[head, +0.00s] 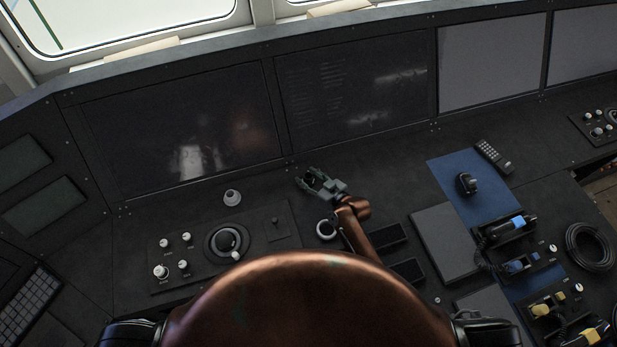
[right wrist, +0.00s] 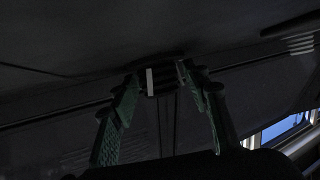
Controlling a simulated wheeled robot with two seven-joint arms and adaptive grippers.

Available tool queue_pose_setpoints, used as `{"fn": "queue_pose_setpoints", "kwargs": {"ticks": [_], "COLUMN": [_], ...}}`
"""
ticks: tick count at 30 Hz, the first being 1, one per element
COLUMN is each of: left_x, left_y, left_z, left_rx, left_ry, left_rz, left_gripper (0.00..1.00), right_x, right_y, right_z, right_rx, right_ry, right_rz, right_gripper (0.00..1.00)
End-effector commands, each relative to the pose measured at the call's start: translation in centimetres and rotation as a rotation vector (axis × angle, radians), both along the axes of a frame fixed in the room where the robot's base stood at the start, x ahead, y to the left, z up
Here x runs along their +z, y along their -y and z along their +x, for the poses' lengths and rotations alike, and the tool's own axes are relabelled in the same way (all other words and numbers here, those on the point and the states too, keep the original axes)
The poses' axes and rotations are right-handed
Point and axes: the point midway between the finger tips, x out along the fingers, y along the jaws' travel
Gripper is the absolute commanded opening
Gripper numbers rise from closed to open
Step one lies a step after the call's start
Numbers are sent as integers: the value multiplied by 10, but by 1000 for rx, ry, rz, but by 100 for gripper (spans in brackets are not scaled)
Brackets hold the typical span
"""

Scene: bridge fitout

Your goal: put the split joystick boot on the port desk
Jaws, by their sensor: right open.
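My right gripper (head: 308,178) is open over the dark desk (head: 290,192), just in front of the big dark screens in the head view. In the right wrist view its two green fingers (right wrist: 163,82) stand apart on either side of a small dark ribbed piece with a pale stripe (right wrist: 161,81). This looks like the split joystick boot, but the picture is too dark to be sure. I cannot tell whether the fingers touch it. In the head view only a dark patch shows between the fingers. My left gripper is not in view.
Left of the gripper are a small round knob (head: 232,197) and a panel with a joystick (head: 227,239). At right, a blue mat (head: 450,176) holds a black device (head: 467,184). A handset (head: 494,156) and coiled cable (head: 590,247) lie further right.

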Motion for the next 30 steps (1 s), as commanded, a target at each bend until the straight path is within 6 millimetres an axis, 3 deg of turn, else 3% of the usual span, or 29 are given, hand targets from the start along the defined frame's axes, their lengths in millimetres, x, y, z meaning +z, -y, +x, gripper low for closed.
{"fn": "queue_pose_setpoints", "kwargs": {"ticks": [8, 21, 30], "left_x": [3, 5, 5], "left_y": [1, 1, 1], "left_z": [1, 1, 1], "left_rx": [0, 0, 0], "left_ry": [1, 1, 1], "left_rz": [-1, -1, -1], "left_gripper": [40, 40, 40], "right_x": [6, 39, 49], "right_y": [7, 57, 71], "right_z": [-6, -68, -85], "right_rx": [-1, 0, 1], "right_ry": [1, 0, 1], "right_rz": [-1, -1, 1], "right_gripper": [43, 43, 43]}}
